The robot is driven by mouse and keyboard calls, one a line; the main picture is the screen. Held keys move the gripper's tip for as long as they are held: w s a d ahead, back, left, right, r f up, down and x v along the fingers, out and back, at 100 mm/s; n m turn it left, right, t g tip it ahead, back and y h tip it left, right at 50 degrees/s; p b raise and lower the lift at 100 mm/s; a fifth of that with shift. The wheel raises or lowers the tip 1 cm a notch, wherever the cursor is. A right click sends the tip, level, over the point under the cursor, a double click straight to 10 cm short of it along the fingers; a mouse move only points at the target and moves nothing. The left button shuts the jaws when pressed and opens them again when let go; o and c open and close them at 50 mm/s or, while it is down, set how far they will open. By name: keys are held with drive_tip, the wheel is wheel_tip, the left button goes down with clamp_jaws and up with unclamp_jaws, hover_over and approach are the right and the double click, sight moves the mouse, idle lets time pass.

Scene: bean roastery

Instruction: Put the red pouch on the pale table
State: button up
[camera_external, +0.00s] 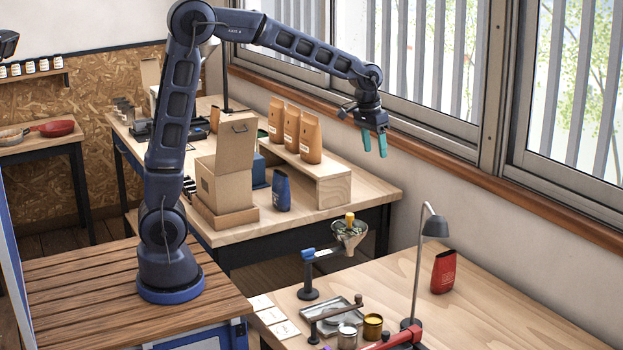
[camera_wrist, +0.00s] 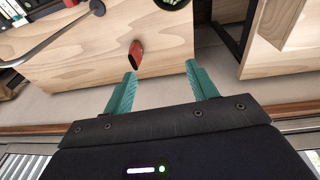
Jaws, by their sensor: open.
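The red pouch (camera_external: 444,271) stands upright on the front right light-wood table (camera_external: 500,310), behind a desk lamp. In the wrist view the red pouch (camera_wrist: 136,54) is small, on the wood surface beyond my left finger. My gripper (camera_external: 375,147) is open and empty, high in the air near the window wall, above and to the left of the pouch. In the wrist view my gripper (camera_wrist: 160,70) shows two teal fingers spread apart with nothing between them. A second light-wood table (camera_external: 366,193) stands farther back; I cannot tell which one is the pale table.
The grey lamp (camera_external: 434,226) stands close to the pouch. A dripper stand (camera_external: 309,292), metal tray (camera_external: 330,314) and small jars are on the same table. The back table holds a cardboard box (camera_external: 223,180), a blue pouch (camera_external: 281,191) and brown bags on a riser (camera_external: 318,179).

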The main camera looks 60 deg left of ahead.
drive_tip(key=s+a+r+t, duration=0.1)
drive_tip(key=s+a+r, duration=0.3)
drive_tip(key=s, duration=0.6)
drive_tip(key=s+a+r+t, duration=0.15)
drive_tip(key=s+a, duration=0.35)
drive_tip(key=s, duration=0.5)
drive_tip(key=s+a+f, duration=0.1)
drive_tip(key=s+a, duration=0.1)
drive_tip(key=s, duration=0.6)
drive_tip(key=s+a+f, duration=0.2)
drive_tip(key=s, duration=0.6)
drive_tip(key=shift+y, duration=0.4)
